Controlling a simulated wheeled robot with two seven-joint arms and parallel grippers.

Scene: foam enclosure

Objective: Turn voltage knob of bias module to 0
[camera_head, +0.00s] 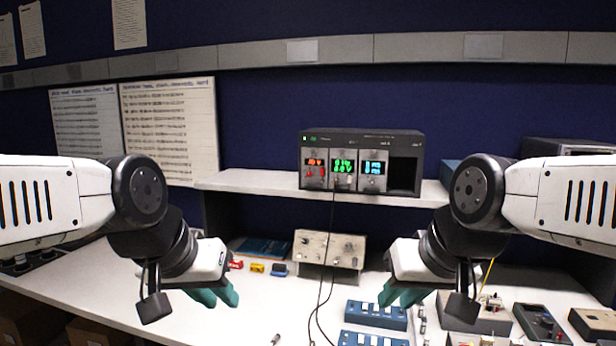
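A dark instrument rack (408,140) stands on the shelf, with three modules side by side and an empty bay at the right. Their displays are red (315,162), green (343,167) and blue (374,168), with small controls below. The digits and labels are too small to read, so I cannot tell which is the bias module or where its voltage knob points. My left gripper (218,296) hangs over the bench left of the rack, fingers apart and empty. My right gripper (401,295) hangs to the right, also open and empty. Both are below the rack, apart from it.
The white shelf (262,181) runs above the bench. A beige box with knobs (329,249) sits below it. Dark cables (321,300) hang from the rack. Blue switch boxes (376,316), small colored blocks (257,268) and several devices (541,324) occupy the bench. The left front is clear.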

